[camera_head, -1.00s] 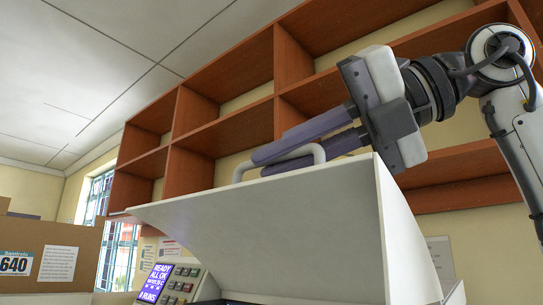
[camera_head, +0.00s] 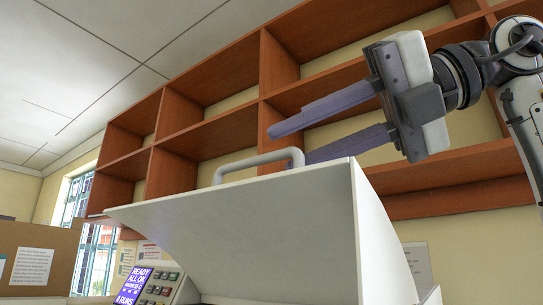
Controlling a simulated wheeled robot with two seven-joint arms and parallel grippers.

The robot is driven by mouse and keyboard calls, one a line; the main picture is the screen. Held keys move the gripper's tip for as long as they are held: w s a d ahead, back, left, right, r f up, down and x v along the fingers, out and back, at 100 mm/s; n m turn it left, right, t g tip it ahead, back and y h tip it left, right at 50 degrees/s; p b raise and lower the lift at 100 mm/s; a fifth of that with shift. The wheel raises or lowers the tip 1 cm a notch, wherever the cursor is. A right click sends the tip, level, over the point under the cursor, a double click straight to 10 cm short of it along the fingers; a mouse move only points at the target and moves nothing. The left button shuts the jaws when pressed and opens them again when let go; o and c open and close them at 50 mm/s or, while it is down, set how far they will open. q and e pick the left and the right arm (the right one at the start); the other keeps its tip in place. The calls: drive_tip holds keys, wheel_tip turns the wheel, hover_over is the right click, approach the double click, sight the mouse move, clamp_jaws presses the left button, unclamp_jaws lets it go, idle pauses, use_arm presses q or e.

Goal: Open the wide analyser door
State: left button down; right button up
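The wide analyser door (camera_head: 250,225) is a white curved panel in the middle of the view, standing raised and tilted up. Its grey bar handle (camera_head: 258,162) is on the top edge. My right gripper (camera_head: 282,146) comes in from the upper right; its two purple fingers are spread apart. The upper finger is above the handle and the lower finger passes behind the handle's right end and the door's top edge. The handle looks free of the fingers. My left gripper is not in view.
The analyser's screen and keypad (camera_head: 146,286) are at the lower left of the door. Empty wooden shelves (camera_head: 213,130) span the wall behind. A cardboard box (camera_head: 40,258) stands at the far left, near a window.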

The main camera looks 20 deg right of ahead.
drive_tip(key=v, duration=0.5)
drive_tip(key=shift+r, duration=0.1)
